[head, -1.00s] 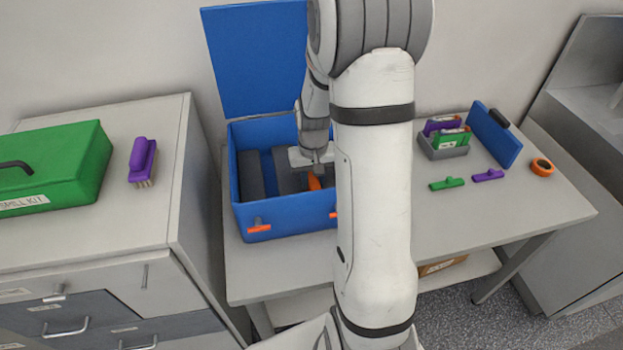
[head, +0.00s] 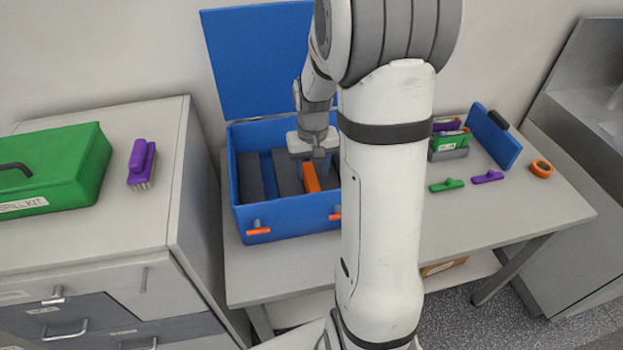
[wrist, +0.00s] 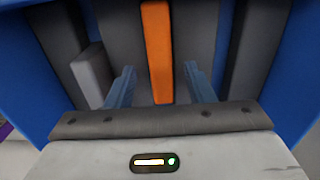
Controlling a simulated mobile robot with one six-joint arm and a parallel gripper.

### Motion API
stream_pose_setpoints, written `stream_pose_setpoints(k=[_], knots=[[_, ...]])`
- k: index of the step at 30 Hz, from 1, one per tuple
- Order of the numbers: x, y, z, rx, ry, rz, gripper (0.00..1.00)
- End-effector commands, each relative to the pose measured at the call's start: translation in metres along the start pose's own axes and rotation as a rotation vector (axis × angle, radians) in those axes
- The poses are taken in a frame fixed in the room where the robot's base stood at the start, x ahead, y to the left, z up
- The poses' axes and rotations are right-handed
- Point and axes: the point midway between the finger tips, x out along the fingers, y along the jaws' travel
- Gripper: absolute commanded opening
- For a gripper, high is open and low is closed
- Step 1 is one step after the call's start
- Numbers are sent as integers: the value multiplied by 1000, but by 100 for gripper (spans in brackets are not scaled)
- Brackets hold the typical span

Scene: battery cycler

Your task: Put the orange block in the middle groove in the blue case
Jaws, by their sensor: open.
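The orange block (head: 311,177) lies inside the open blue case (head: 285,222), long and narrow. In the wrist view the orange block (wrist: 157,52) sits lengthwise between two grey dividers, with a blue gap beyond each divider; it appears to be in the middle groove. My gripper (head: 314,160) is above the block. In the wrist view the gripper (wrist: 160,72) is open, its two blue-grey fingers apart on either side of the block with visible space between. Whether the block rests fully on the bottom is hard to tell. My arm hides the case's right part in the head view.
The blue lid (head: 258,60) stands open behind the case. To the right on the table are a grey holder (head: 450,154), a blue panel (head: 494,138), green (head: 446,185) and purple (head: 488,176) handles, and an orange tape roll (head: 541,168). A cabinet (head: 90,240) stands left.

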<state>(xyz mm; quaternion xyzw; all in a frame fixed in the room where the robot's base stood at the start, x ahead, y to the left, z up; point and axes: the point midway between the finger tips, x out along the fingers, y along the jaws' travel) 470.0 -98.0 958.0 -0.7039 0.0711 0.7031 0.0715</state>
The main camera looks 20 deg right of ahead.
Motion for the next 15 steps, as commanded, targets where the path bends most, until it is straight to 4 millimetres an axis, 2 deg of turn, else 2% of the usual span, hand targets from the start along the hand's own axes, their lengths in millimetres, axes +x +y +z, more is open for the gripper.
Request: stream_pose_setpoints(k=[1,6,12,15], knots=[[-13,0,-1,0,6,0,48],[-46,0,-1,-1,5,0,48],[-67,-1,0,-2,2,0,48],[-76,-5,8,-10,13,0,48]])
